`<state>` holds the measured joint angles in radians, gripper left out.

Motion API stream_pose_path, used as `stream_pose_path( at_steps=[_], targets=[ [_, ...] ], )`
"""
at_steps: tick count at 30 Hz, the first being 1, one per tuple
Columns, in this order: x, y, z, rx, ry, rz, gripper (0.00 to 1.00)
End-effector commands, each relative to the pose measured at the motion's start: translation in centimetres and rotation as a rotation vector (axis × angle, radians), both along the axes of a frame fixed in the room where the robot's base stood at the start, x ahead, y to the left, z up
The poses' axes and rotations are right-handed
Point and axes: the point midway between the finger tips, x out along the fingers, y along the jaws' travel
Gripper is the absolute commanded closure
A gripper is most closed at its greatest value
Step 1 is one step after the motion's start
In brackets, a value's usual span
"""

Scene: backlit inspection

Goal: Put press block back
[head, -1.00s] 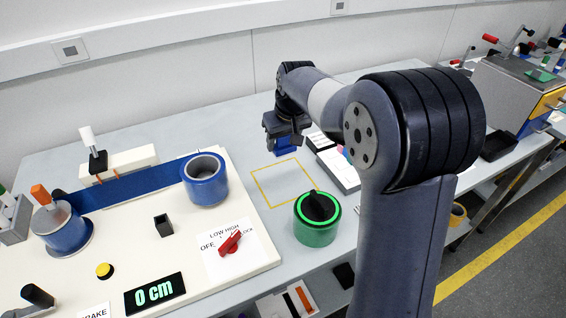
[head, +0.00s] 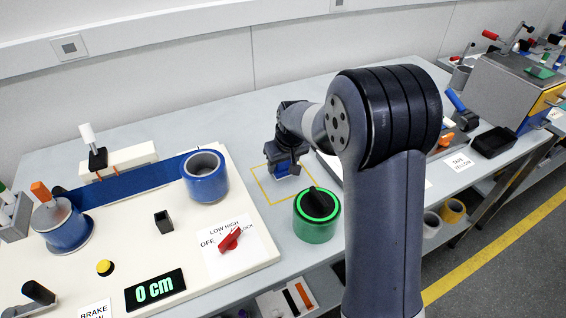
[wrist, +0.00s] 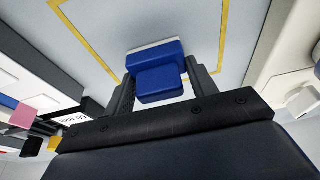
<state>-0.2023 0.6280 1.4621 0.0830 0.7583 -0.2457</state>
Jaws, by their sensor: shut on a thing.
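The press block (wrist: 158,65) is blue with a pale base edge. It sits between the two fingers of my gripper (wrist: 155,85) in the wrist view, and the gripper is shut on it. In the head view my gripper (head: 287,168) is over the yellow outlined square (head: 262,190) on the grey table, with a bit of the blue block (head: 281,171) showing below it. In the wrist view the yellow outline (wrist: 222,35) runs on both sides of the block. I cannot tell whether the block touches the table.
A green roll with a black knob (head: 317,212) stands close in front of the square. To the left is the cream board (head: 150,235) with a blue tape roll (head: 204,178) and a red switch (head: 230,239). White trays and a label (head: 456,162) lie to the right.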

Motion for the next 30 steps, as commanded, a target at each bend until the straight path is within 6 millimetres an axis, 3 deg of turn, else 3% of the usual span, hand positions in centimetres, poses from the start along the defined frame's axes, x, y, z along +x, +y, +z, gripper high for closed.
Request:
stream_pose_path(
  at_steps=[2,3,10,20,26,30],
  targets=[
    [0.0,0.0,-0.4,0.0,0.0,0.0,0.64],
    [0.0,0.0,-0.2,0.0,0.0,0.0,0.43],
    [0.0,0.0,-0.2,0.0,0.0,0.0,0.24],
    [0.0,0.0,0.4,0.0,-0.001,0.0,0.24],
    [-0.8,-0.4,3.4,0.001,-0.006,0.0,0.24],
    [-1.7,-0.8,6.4,0.001,-0.006,0.0,0.24]
  ],
)
